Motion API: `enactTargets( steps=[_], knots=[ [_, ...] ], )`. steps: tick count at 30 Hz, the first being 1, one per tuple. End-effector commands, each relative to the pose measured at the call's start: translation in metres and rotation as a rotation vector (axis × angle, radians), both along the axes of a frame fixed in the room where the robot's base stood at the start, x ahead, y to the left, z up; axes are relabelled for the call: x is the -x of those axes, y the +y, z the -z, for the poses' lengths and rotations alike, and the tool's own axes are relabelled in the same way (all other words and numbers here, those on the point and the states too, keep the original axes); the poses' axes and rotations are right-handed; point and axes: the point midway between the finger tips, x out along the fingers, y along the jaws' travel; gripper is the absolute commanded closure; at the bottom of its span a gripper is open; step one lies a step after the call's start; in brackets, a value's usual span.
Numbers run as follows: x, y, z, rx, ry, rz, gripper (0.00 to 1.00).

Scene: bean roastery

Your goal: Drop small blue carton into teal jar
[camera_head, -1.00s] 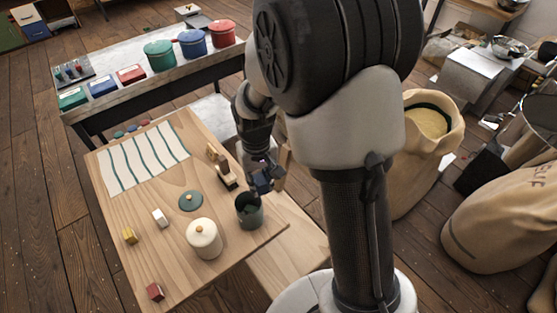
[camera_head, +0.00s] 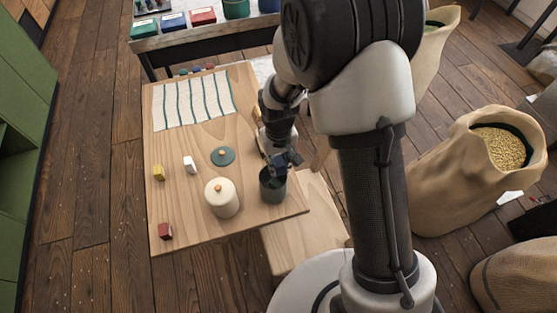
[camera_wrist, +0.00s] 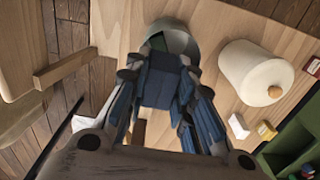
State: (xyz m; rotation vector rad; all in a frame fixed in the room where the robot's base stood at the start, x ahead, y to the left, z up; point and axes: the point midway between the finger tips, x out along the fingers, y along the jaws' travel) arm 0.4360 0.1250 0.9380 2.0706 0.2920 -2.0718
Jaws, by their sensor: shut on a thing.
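The teal jar (camera_head: 272,188) stands open near the right edge of the wooden table. My gripper (camera_head: 287,160) is shut on the small blue carton (camera_wrist: 161,82) just above the jar's mouth in the head view. In the wrist view my gripper (camera_wrist: 162,92) has the carton between its fingers, and the jar's rim (camera_wrist: 178,36) shows just beyond it, partly hidden. The teal lid (camera_head: 222,157) with an orange knob lies flat on the table, apart from the jar.
A cream lidded jar (camera_head: 222,200) stands left of the teal jar. White (camera_head: 190,164), yellow (camera_head: 159,173) and red (camera_head: 165,231) cartons lie further left. A striped cloth (camera_head: 194,101) covers the back of the table. A sack of beans (camera_head: 470,170) stands at the right.

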Motion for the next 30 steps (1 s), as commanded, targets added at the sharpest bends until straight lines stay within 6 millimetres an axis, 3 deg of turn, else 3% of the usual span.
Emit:
enactTargets(
  steps=[3, 10, 11, 21, 30],
  knots=[
    [-0.0003, 0.0000, 0.0082, 0.000, -0.001, 0.000, 0.97],
    [-0.0004, 0.0000, 0.0073, 0.000, -0.001, 0.000, 0.97],
    [-0.0004, 0.0000, 0.0072, 0.000, -0.001, 0.000, 0.77],
    [-0.0003, 0.0000, 0.0072, 0.000, -0.001, 0.000, 0.54],
    [-0.0003, 0.0000, 0.0067, 0.000, -0.001, 0.000, 0.54]
  ],
)
